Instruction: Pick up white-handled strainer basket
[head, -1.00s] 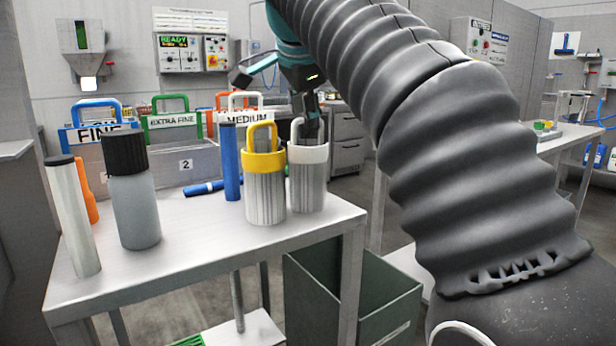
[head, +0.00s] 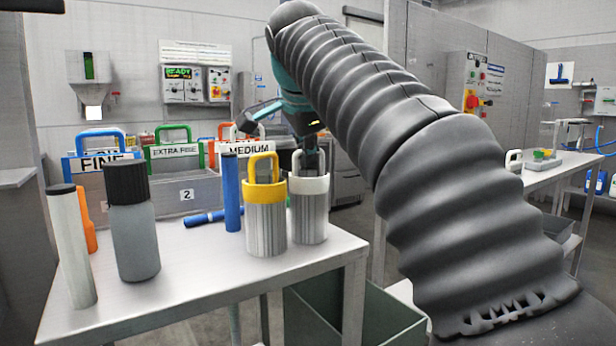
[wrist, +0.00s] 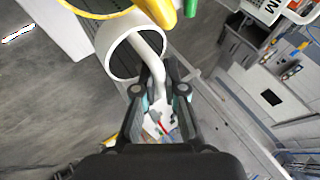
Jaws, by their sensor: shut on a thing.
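The white-handled strainer basket (head: 309,220) is a grey ribbed cylinder with a white rim and handle. It stands upright on the metal table, right beside the yellow-handled basket (head: 266,222). My gripper (head: 310,156) is above it, at its handle. In the wrist view, the white rim (wrist: 107,55) and the curved white handle (wrist: 152,48) show, and the fingers of my gripper (wrist: 158,88) are shut on the handle. Whether the basket's bottom touches the table is hard to tell.
A blue cylinder (head: 231,192), a black-capped grey bottle (head: 133,225) and a pale tube (head: 73,245) stand on the table (head: 190,270). Labelled bins with coloured handles stand behind. A green bin (head: 385,318) is below the table's right side.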

